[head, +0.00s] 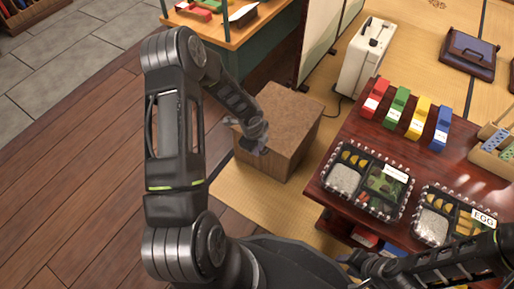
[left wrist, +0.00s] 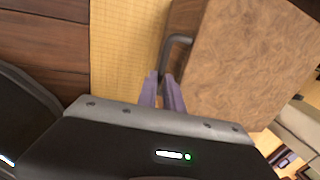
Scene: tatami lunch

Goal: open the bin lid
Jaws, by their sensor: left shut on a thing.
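The bin is a brown box (head: 290,110) with a flat top, standing on the tatami in the head view; its lid looks closed.
A dark red table (head: 350,127) right of the bin bears bento boxes (head: 366,181) and several coloured blocks (head: 397,105). A white case (head: 366,60) stands behind the bin. A wooden table (head: 235,30) is at the back. Wooden floor (head: 80,130) is clear at left.

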